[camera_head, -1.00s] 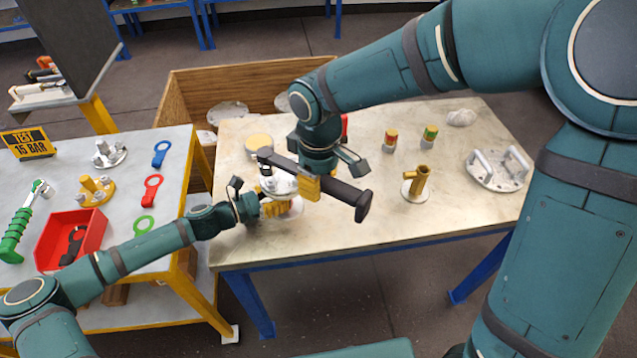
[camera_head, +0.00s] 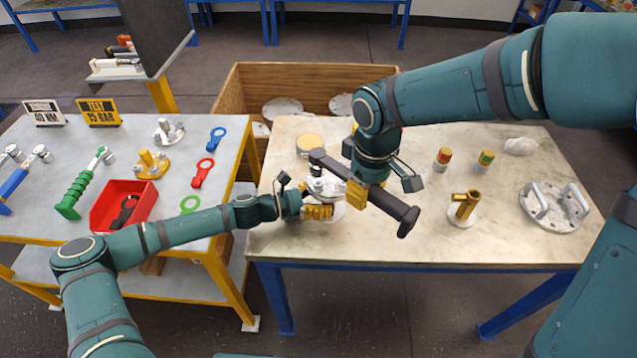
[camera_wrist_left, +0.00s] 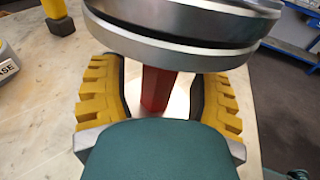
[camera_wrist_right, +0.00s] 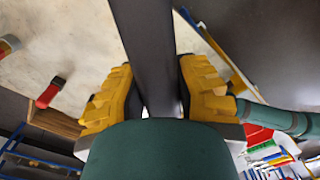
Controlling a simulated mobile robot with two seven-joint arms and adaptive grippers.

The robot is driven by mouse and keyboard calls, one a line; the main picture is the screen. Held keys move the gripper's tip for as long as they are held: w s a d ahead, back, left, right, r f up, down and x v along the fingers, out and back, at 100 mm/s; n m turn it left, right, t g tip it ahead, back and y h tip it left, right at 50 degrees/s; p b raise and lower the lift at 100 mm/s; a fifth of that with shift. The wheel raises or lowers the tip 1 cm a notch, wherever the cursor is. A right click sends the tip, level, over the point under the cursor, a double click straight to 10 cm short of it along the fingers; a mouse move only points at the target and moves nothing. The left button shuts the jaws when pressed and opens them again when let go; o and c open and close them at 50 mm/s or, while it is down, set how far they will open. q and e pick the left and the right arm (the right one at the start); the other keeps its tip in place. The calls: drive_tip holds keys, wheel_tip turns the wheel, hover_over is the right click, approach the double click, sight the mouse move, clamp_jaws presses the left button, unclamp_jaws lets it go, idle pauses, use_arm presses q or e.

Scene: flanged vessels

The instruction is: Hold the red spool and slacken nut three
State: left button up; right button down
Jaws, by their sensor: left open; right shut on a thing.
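The red spool (camera_wrist_left: 157,90) shows in the left wrist view as a red neck below a thick grey double flange (camera_wrist_left: 185,32). My left gripper (camera_wrist_left: 160,85) is open with its yellow fingers on either side of the neck, a gap showing beside it. In the head view my left gripper (camera_head: 318,211) is low beside the pale flanged top (camera_head: 326,187), and the spool is hidden. My right gripper (camera_head: 360,184) is shut on a dark long-handled tool (camera_head: 390,204) above that flange. The dark bar (camera_wrist_right: 147,50) runs between its fingers in the right wrist view. Nut three cannot be made out.
A brass fitting (camera_head: 464,206), a red-topped cylinder (camera_head: 443,158), a green-topped cylinder (camera_head: 485,160) and a handled flange (camera_head: 556,208) stand right on the table. The left bench holds a red tray (camera_head: 97,219) and a green-handled wrench (camera_head: 78,193). Free tabletop lies front right.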

use_arm(q)
drive_tip(key=v, duration=1.1)
drive_tip(key=shift+s+a, duration=0.1)
drive_tip(key=shift+a, duration=0.25)
